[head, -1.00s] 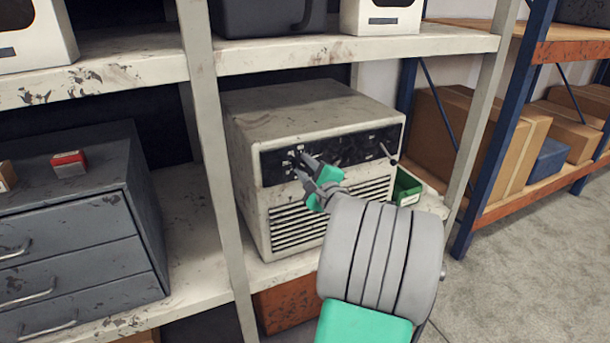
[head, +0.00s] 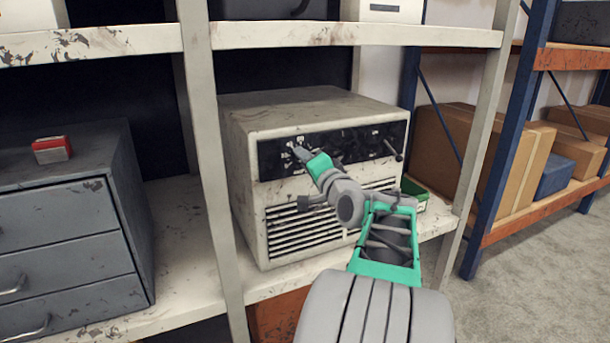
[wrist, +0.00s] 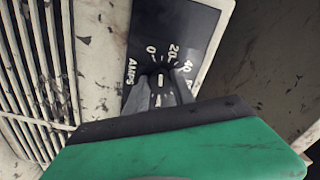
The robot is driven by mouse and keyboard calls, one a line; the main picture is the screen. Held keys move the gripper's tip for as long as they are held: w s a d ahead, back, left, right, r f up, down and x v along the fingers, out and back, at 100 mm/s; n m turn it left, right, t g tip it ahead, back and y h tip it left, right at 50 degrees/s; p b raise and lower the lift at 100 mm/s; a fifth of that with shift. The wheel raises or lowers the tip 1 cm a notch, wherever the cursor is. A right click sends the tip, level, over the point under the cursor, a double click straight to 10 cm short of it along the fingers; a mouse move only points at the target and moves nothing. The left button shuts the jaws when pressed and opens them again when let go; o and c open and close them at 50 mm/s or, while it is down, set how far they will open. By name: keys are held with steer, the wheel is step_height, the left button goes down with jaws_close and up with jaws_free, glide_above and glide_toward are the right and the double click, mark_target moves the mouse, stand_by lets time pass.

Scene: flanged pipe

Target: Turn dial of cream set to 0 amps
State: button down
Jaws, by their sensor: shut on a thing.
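The cream set (head: 330,105) is a worn box on the middle shelf, with a black control panel (head: 370,138) across the top of its front. My gripper (head: 302,152) is at the left part of that panel. In the wrist view my gripper (wrist: 160,88) has its two grey fingers on either side of the amps dial (wrist: 159,81) and is shut on it. A pale mark shows on the dial between the fingertips. The panel reads AMPS, 0, 20 and 40 around the dial; further marks are partly hidden by the right finger.
A grey drawer cabinet (head: 60,220) with a red box (head: 52,150) on it stands to the left, beyond a shelf post (head: 213,170). A lever (head: 394,150) sticks out at the panel's right. A green bin (head: 413,192) sits beside the set.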

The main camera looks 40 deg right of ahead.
steer(key=n+b, duration=0.3)
steer(key=b, duration=0.1)
steer(key=shift+f+n, duration=0.15)
steer(key=shift+n, duration=0.25)
steer(key=c, duration=1.1)
jaws_free()
steer(key=shift+o, duration=0.2)
steer(key=v, duration=0.7)
steer(key=shift+s, duration=0.4)
steer(key=shift+w+a, duration=0.1)
steer(key=shift+a, duration=0.1)
